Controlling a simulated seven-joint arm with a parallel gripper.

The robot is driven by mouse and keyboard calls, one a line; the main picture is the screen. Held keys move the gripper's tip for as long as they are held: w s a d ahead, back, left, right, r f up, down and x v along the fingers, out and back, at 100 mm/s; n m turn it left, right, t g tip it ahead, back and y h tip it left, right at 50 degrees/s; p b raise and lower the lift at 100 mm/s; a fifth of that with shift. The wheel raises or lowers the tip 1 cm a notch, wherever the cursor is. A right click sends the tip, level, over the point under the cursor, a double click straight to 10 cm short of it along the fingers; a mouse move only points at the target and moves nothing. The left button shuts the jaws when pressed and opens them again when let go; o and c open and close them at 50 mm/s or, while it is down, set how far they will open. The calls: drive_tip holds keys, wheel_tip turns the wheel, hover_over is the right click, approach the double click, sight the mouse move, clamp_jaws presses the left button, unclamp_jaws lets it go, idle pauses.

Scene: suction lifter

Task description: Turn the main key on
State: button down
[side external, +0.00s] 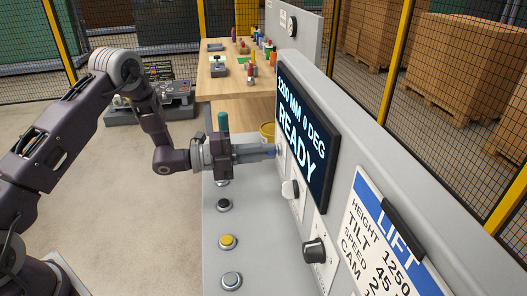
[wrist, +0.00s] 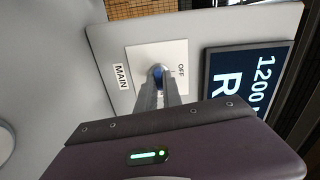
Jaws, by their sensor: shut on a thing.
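The main key (wrist: 158,73) shows as a small blue piece on a white plate (wrist: 145,55) marked MAIN on one side and OFF on the other. My gripper (wrist: 157,84) is shut on the key, its fingers straight out to the panel. In the side external view my gripper (side external: 277,150) reaches the upright panel just left of the display. The fingers hide most of the key, so I cannot tell which way it points. The display (side external: 305,142) is lit and reads 1200 MM 0 DEG and READY.
A white knob (side external: 289,188) and a black knob (side external: 315,250) sit on the panel, nearer the camera. Push buttons, including a yellow one (side external: 228,241), line the desk below my gripper. A teal-topped handle (side external: 223,122) stands beside my gripper. A wooden table (side external: 225,83) is behind.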

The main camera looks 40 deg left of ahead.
drive_tip(key=shift+m, duration=0.5)
idle(0.3)
drive_tip(key=c, duration=1.5)
unclamp_jaws()
